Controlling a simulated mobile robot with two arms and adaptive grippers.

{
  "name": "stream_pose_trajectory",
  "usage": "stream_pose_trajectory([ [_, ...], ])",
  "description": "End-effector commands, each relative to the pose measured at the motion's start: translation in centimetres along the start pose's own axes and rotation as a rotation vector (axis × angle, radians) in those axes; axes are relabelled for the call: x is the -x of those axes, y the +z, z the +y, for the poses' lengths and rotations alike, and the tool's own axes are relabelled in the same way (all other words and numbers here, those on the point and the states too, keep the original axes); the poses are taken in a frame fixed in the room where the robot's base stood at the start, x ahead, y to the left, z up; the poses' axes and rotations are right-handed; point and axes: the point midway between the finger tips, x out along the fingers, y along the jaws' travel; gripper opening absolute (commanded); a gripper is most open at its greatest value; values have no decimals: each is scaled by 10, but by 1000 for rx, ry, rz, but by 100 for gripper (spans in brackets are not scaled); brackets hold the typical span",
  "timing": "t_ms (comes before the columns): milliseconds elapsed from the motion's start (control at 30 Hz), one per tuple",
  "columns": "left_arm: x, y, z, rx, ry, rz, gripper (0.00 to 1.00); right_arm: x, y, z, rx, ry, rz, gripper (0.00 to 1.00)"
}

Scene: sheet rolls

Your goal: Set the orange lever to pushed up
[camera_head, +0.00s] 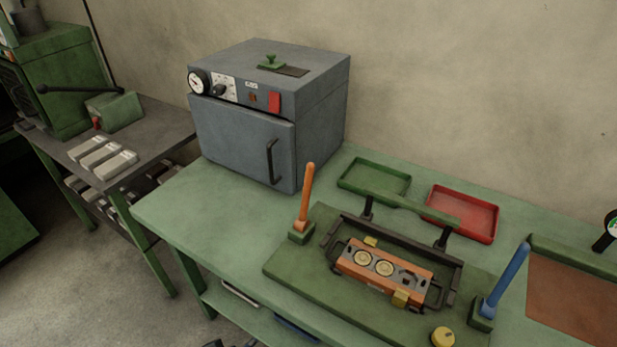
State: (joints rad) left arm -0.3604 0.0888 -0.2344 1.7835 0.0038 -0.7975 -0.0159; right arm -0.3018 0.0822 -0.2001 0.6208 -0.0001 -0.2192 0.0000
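The orange lever (306,195) stands on a small green base at the left back part of a dark green board (300,262) on the bench. It points up, with its top tilted slightly to the right. Nothing touches it. Small dark tips (230,343) show at the bottom edge, well below and left of the lever. They may belong to my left gripper, but too little shows to tell its opening. My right gripper is not in view.
A blue lever (508,275) leans at the board's right. Between the levers sit an orange fixture (385,273) and a green-handled black frame (405,210). A grey oven (250,140) stands behind left; green (375,180) and red (462,213) trays lie behind. The bench's front left is clear.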

Motion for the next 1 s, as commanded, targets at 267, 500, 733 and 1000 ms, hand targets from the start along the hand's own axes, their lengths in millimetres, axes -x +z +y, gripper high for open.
stream_pose_trajectory([
  [267,78,-91,4,-8,7,127,43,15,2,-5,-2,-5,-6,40],
  [500,114,-166,19,-31,31,303,43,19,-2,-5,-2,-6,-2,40],
  [733,115,-234,43,-64,65,519,43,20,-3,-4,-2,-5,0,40],
  [1000,139,-320,81,-109,117,824,43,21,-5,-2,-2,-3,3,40],
])
